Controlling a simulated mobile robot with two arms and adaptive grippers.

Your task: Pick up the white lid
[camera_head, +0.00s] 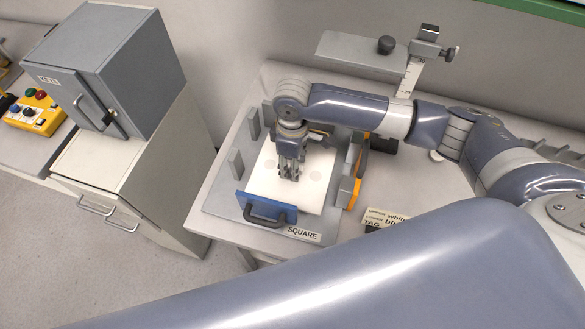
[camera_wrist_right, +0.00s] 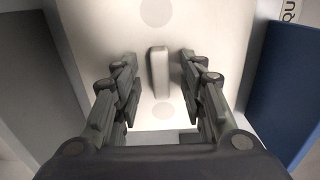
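The white lid (camera_head: 313,194) lies flat in a grey fixture (camera_head: 219,205) labelled SQUARE on the table, in the head view. It fills most of the right wrist view (camera_wrist_right: 215,40), with a narrow raised white handle (camera_wrist_right: 158,70) in its middle. My right gripper (camera_head: 289,174) points down over the lid. In the right wrist view its two fingers (camera_wrist_right: 157,85) stand open on either side of the handle, with a visible gap on each side. In the head view the gripper hides the handle. My left gripper is not in view.
A blue plate with a black handle (camera_head: 265,210) stands at the fixture's front. Grey blocks and orange-edged parts (camera_head: 350,190) line its sides. A gauge stand (camera_head: 405,62) is behind, a label sign (camera_head: 388,218) to the right, and a grey cabinet (camera_head: 115,65) to the left.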

